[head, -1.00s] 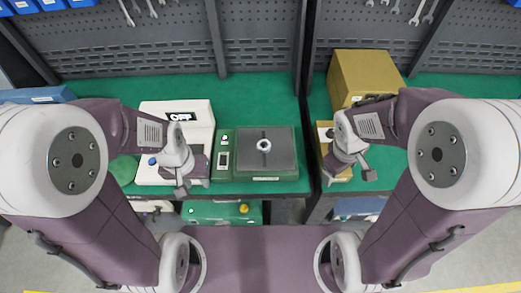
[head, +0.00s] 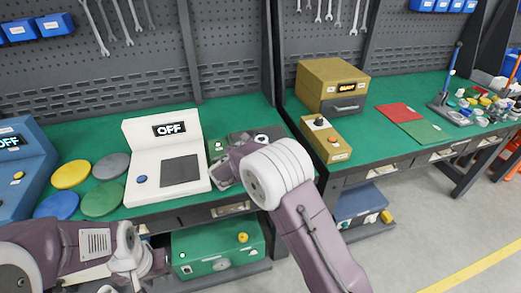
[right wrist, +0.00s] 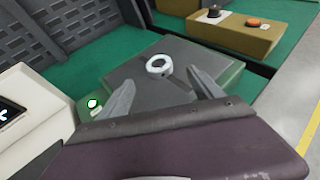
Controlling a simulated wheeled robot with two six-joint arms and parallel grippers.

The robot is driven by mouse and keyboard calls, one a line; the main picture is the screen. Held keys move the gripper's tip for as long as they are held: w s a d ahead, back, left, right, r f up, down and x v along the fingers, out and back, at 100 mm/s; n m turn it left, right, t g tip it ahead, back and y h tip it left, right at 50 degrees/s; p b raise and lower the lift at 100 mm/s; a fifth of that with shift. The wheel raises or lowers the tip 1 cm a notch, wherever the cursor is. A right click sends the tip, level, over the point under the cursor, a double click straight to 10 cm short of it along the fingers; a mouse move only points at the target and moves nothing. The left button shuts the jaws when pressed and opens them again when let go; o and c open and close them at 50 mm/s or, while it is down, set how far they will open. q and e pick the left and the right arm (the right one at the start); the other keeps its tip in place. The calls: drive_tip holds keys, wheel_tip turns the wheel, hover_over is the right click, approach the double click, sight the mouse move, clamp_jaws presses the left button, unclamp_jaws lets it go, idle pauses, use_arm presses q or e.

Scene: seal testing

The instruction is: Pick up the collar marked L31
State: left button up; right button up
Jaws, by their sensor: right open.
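A pale metal ring, perhaps a collar (right wrist: 159,66), lies on the dark grey plate (right wrist: 150,95) of a green device. No L31 mark is readable on it.
A white device reading OFF (head: 168,160) stands left of the green one, with several coloured discs (head: 72,174) beyond. A tan box (head: 332,85), a small tan box (head: 326,138), and red (head: 398,112) and green mats are right. Many small round parts crowd the far right bench.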

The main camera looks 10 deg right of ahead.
sight(260, 140)
drive_tip(key=shift+w+d, duration=0.15)
drive_tip(key=shift+w, duration=0.2)
drive_tip(key=shift+x, duration=1)
drive_tip(key=shift+w+d+f, duration=0.1)
drive_tip(key=shift+w+f, duration=0.1)
drive_tip(key=x, duration=0.4)
drive_tip(key=shift+w+f, duration=0.1)
drive_tip(key=shift+w, duration=0.15)
drive_tip(key=shift+w+d+f, duration=0.15)
drive_tip(key=shift+w+d, duration=0.05)
